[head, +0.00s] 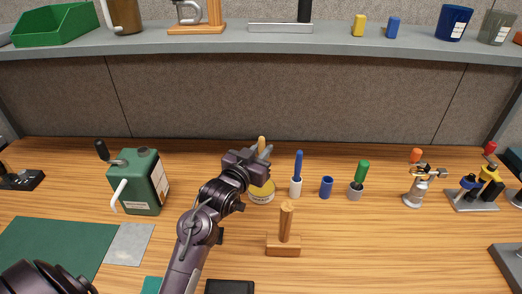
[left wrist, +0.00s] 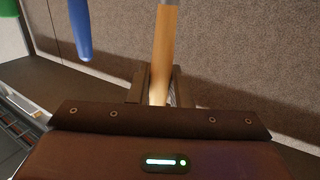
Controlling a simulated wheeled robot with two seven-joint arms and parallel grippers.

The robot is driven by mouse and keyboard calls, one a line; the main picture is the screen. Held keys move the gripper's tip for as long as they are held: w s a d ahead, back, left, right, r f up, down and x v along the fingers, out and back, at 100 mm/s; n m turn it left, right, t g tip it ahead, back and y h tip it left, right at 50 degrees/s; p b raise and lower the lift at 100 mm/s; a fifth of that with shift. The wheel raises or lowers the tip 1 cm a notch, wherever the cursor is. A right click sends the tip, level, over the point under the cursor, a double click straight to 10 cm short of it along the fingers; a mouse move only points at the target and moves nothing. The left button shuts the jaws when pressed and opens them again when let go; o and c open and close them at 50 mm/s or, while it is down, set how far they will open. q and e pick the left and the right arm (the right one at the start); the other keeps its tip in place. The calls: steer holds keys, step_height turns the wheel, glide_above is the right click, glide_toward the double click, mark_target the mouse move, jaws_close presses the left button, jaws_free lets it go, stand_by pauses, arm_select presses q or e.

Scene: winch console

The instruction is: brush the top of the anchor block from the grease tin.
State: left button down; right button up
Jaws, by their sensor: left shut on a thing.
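My left gripper (head: 260,157) is shut on a brush with a wooden handle (head: 262,142). The handle stands roughly upright, its top above the fingers. A wooden block with an upright peg (head: 284,245), possibly the anchor block, stands in front of the tin. My right gripper is not in view.
Right of the tin stand a blue-handled tool (head: 298,170) in a white holder, a blue cup (head: 326,187) and a green-handled tool (head: 362,172). A green can (head: 143,182) stands left. A shelf (head: 220,42) spans the back.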

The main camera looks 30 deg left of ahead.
mark_target(261, 137)
arm_select(q)
steer(key=shift+f, duration=0.15)
steer(key=shift+f, duration=0.35)
stand_by(0.3)
steer(key=shift+f+b, duration=0.1)
steer(key=shift+b, duration=0.2)
stand_by(0.3)
step_height(261, 137, up, 7)
steer(key=p, duration=0.7)
stand_by(0.8)
